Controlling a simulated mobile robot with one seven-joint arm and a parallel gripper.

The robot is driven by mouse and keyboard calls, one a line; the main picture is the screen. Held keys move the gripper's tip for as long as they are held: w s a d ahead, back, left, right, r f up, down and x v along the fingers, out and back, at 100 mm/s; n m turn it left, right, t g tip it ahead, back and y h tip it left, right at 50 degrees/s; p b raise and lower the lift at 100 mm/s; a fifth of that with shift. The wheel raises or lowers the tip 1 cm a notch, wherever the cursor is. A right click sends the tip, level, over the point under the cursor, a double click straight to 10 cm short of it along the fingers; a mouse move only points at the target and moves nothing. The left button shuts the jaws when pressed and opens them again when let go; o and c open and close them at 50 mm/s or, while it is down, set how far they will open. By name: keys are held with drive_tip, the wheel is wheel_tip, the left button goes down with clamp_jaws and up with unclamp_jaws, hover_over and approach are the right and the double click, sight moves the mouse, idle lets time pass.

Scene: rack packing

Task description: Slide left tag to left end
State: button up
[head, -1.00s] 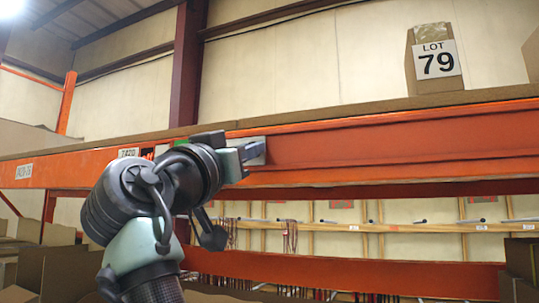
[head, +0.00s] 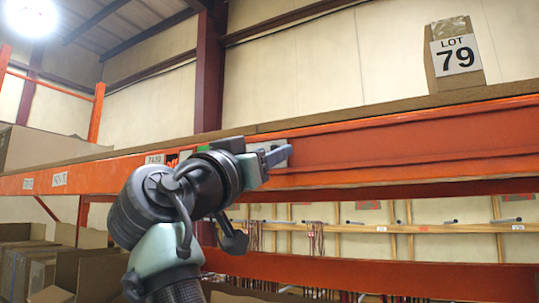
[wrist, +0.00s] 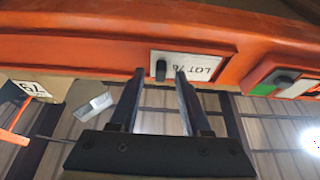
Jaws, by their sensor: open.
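My gripper (wrist: 160,75) is open at the front of the orange beam. In the wrist view its two fingers stand on either side of a small black knob (wrist: 160,71) on a white plate lettered LOT 76 (wrist: 200,66). I cannot tell whether the fingers touch the knob. This plate (head: 279,157) shows in the head view as a pale piece beside the fingertips, partly hidden. A second tag, green and white with a dark knob (wrist: 285,80), sits to the right in the wrist view. My arm covers much of this area in the head view. I cannot tell which is the left tag.
The orange beam (head: 400,140) runs across the head view, with small white labels (head: 60,179) farther left. A box marked LOT 79 (head: 450,82) stands above it at the right. Open cardboard boxes (head: 85,270) sit lower left. The beam face right of my gripper is clear.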

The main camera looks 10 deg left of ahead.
drive_tip(key=b+v, duration=0.7)
drive_tip(key=v, duration=0.5)
drive_tip(key=shift+s, duration=0.4)
drive_tip(key=shift+d, duration=0.1)
wheel_tip(320, 180, down, 5)
drive_tip(key=w+d+n+t+y, duration=0.1)
drive_tip(key=w+n+y, duration=0.1)
drive_tip(key=n+y, duration=0.15)
drive_tip(key=s+d+f+t+y, duration=0.3)
drive_tip(key=s+d+f+t, duration=0.2)
drive_tip(key=s+d+f, duration=0.4)
drive_tip(key=s+d, duration=0.2)
drive_tip(key=s, duration=0.1)
drive_tip(key=shift+d, duration=0.35)
drive_tip(key=shift+y, duration=0.25)
